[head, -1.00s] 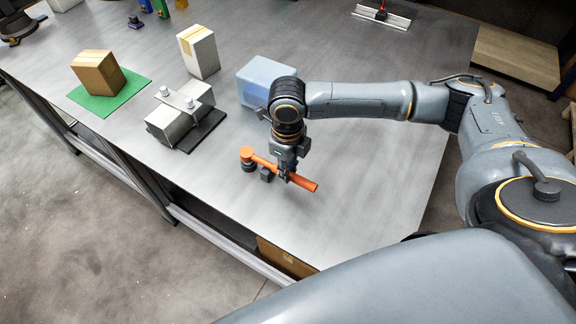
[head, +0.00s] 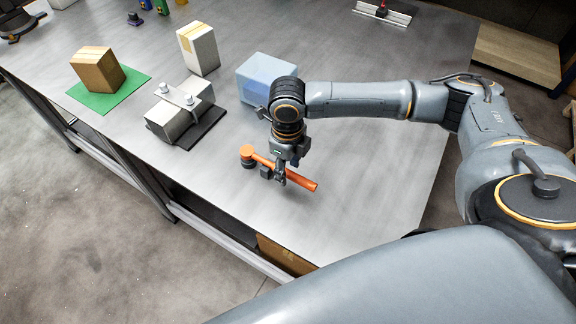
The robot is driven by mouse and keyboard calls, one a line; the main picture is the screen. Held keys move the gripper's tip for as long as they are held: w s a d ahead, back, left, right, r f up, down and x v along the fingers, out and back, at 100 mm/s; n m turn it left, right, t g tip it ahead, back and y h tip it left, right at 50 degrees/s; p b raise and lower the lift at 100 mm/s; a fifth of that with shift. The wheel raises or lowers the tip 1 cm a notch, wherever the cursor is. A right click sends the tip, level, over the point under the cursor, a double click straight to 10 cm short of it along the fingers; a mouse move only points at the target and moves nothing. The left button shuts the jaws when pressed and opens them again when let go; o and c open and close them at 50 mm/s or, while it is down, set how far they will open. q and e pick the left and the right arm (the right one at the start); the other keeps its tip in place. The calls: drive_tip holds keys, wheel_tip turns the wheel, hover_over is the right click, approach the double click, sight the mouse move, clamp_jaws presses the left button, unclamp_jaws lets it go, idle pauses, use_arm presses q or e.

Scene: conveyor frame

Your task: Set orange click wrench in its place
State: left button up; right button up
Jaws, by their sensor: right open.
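The orange click wrench (head: 303,182) lies across the grey table near its front edge, its round head at the left end and its handle pointing right. My left gripper is not clearly seen; a dark part of an arm shows at the top left corner.
A grey metal block with two posts on a black plate (head: 206,128) stands left of the wrench. A translucent blue box (head: 264,82) is behind my right gripper. A white carton (head: 203,52) and a brown box (head: 94,70) on a green mat (head: 134,80) stand farther left. Table front right is clear.

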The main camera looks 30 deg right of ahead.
wheel_tip(320, 180, up, 12)
idle(0.6)
